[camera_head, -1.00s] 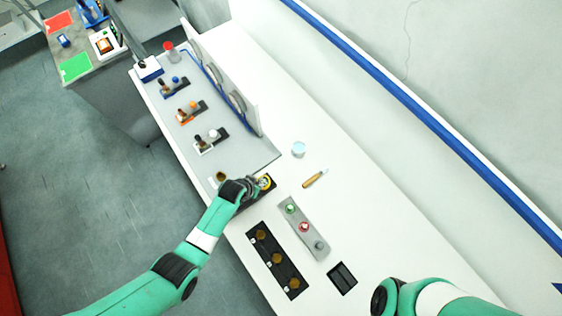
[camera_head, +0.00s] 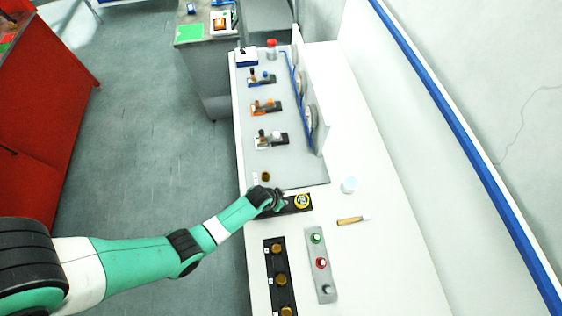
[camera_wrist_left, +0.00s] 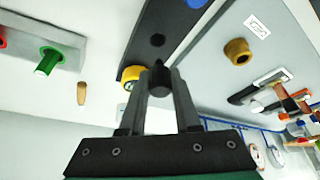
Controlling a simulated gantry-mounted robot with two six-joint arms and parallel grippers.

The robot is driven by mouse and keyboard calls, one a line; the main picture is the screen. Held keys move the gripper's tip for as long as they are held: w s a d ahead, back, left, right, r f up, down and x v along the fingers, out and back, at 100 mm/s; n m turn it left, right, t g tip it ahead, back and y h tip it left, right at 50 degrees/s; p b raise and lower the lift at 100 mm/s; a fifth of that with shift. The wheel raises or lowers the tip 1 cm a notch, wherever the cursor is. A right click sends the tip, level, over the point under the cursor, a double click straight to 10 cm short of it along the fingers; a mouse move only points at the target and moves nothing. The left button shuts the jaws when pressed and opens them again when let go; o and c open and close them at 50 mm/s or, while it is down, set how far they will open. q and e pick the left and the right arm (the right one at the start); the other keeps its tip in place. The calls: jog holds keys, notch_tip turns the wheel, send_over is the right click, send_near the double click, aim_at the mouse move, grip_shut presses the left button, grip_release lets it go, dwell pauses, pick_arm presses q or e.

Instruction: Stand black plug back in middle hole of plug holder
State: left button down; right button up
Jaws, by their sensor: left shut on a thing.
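The plug holder (camera_head: 290,208) is a black bar near the lower edge of the grey panel. A yellow plug (camera_head: 302,201) stands at its right end. In the left wrist view the holder (camera_wrist_left: 177,22) shows a dark, empty-looking middle hole (camera_wrist_left: 157,40), a blue plug (camera_wrist_left: 196,3) at its far end and the yellow plug (camera_wrist_left: 131,74). My left gripper (camera_head: 275,199) is over the holder's left part. In the left wrist view its fingers (camera_wrist_left: 160,78) are shut on the black plug (camera_wrist_left: 160,90), whose tapered end points toward the holder. My right gripper is out of view.
A grey button strip (camera_head: 320,265) and a black strip with brass knobs (camera_head: 272,262) lie in front. A brass knob (camera_head: 265,177) is on the panel behind the gripper.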

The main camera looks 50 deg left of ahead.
pick_arm(q)
jog(key=shift+f+b, duration=1.2)
jog(key=shift+f, duration=0.5)
jog(key=shift+f, duration=0.15)
dwell(0.3)
jog(key=shift+f+b, duration=0.35)
jog(key=shift+f+b, duration=0.5)
jog(key=c, duration=0.5)
grip_release()
jog(key=shift+c, duration=0.2)
